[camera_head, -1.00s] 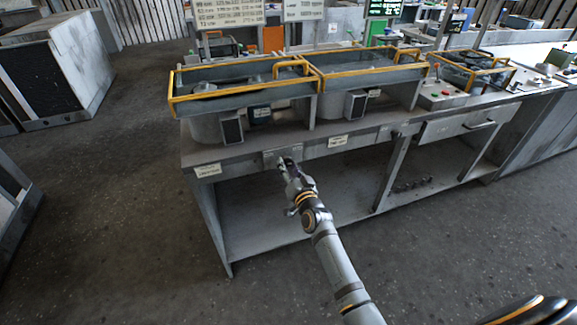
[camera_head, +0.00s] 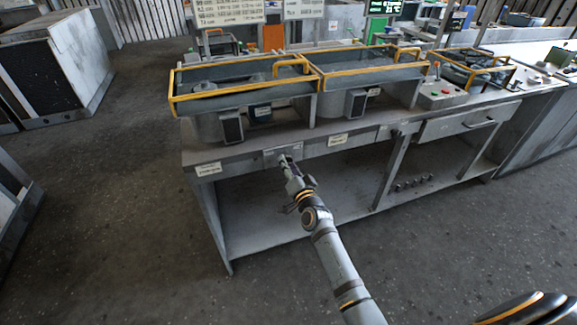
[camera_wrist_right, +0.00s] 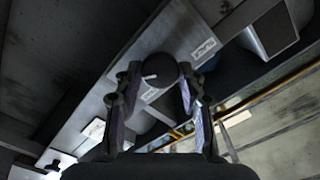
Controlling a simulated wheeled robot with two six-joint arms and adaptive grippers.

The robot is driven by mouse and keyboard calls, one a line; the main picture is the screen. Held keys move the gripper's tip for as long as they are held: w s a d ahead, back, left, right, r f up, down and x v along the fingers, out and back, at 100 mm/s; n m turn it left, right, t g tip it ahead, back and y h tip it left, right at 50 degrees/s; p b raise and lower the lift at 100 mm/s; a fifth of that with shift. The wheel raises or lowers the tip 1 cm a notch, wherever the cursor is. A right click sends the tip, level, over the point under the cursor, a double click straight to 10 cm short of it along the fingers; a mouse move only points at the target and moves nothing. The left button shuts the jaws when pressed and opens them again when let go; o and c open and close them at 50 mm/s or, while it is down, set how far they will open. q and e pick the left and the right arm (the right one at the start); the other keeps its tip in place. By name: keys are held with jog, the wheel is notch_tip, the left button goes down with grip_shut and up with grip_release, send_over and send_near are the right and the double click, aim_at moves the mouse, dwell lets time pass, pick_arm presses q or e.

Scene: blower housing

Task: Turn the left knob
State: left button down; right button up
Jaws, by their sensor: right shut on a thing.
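The left knob is a round dark knob (camera_wrist_right: 160,70) with a light mark on its face, seen in the right wrist view. It sits on a grey panel on the front edge of the workbench (camera_head: 232,160). My right gripper (camera_head: 285,161) reaches this panel in the head view, and its two fingers also show in the right wrist view (camera_wrist_right: 158,80), one on each side of the knob. They are shut on it. In the head view the gripper mostly hides the knob. My left gripper is not in view.
Labels, such as the left label (camera_head: 208,168), line the front edge. A button box (camera_head: 440,94) stands farther right. The lower shelf is mostly bare, and the floor in front is clear.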

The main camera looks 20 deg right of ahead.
jog(key=o, duration=1.2)
jog(key=s, duration=1.2)
jog(key=shift+d, duration=0.2)
jog(key=shift+f, duration=0.1)
jog(key=s+d+f+n+g+p, duration=0.1)
jog(key=s+f+n+g+p, duration=0.2)
jog(key=s+f, duration=0.8)
jog(key=s+d+f+n+g+p, duration=0.1)
jog(key=s+f+n+g+p, duration=0.35)
jog(key=f, duration=1.55)
jog(key=s+d+f+g, duration=0.2)
jog(key=s+f+g, duration=0.1)
jog(key=s, duration=0.6)
jog(key=s+d+f+n+g+h, duration=0.1)
jog(key=s+f, duration=0.4)
jog(key=s, duration=0.5)
jog(key=s+d+f+n+g, duration=0.1)
jog(key=s+d+f+g, duration=0.2)
jog(key=s, duration=0.6)
jog(key=shift+s+f+g, duration=0.15)
jog(key=shift+f+g, duration=0.8)
jog(key=shift+g, duration=0.2)
